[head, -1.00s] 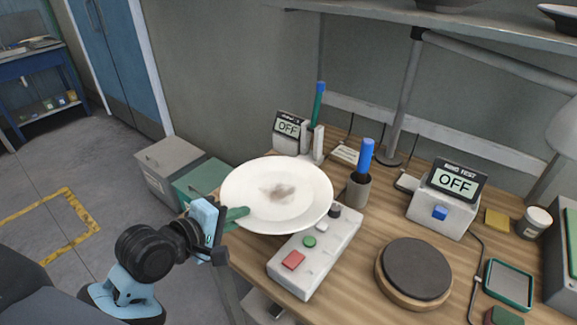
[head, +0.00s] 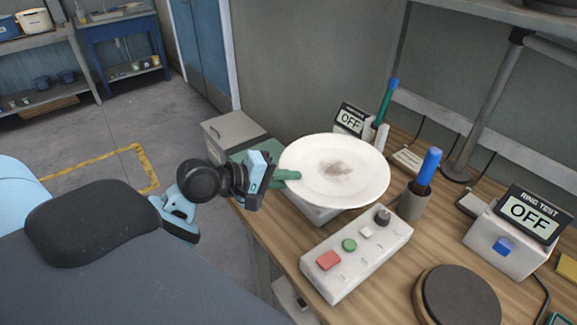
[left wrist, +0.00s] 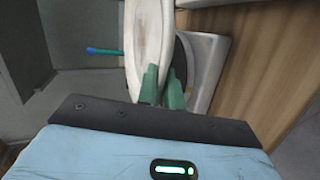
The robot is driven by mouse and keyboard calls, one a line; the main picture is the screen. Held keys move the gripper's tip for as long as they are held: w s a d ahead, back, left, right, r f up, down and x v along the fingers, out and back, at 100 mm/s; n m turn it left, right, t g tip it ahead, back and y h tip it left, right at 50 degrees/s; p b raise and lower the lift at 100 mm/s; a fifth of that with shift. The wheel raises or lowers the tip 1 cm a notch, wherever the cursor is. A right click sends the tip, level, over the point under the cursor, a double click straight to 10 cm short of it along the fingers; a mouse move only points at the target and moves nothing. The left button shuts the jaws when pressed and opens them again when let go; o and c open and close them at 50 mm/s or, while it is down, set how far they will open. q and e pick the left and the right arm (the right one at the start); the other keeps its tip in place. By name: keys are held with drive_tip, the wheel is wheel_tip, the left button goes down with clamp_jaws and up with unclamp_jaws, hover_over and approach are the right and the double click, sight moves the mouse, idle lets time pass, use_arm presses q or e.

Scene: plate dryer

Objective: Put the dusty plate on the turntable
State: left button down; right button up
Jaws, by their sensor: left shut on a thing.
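The dusty plate (head: 335,171) is white with a grey-brown smudge in its middle. My left gripper (head: 287,176) has green fingers shut on its left rim and holds it roughly level over the bench's left corner. The left wrist view shows the plate (left wrist: 149,45) edge-on at the fingers (left wrist: 163,86). A dark disc (left wrist: 182,70) on a white box (left wrist: 211,68), seemingly the turntable, lies below and partly behind the plate. In the head view the plate hides the disc; only part of the box (head: 318,214) shows. My right gripper is not in view.
A control box (head: 356,254) with red, green and white buttons and a dark knob stands in front of the plate. A pen cup (head: 412,203) stands close right. A dark round pad (head: 461,296) and the RING TEST unit (head: 510,231) are further right. An OFF display (head: 351,119) stands behind.

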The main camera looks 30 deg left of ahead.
use_arm(q)
drive_tip(key=w+a, duration=0.3)
drive_tip(key=w, duration=0.1)
drive_tip(key=w+a, duration=0.2)
drive_tip(key=w, duration=0.1)
drive_tip(key=shift+a+f, duration=0.2)
drive_tip(key=shift+a, duration=0.1)
drive_tip(key=shift+f, duration=0.1)
drive_tip(key=shift+f, duration=1.7)
drive_tip(key=c, duration=2)
unclamp_jaws()
drive_tip(key=shift+s+f+b, duration=0.1)
drive_tip(key=shift+f+b, duration=0.2)
drive_tip(key=shift+o, duration=0.9)
approach(284, 152)
drive_tip(key=f, duration=0.1)
drive_tip(key=a+f, duration=0.1)
drive_tip(key=s+f, duration=0.1)
drive_tip(key=f, duration=0.1)
drive_tip(key=shift+a+f, duration=0.15)
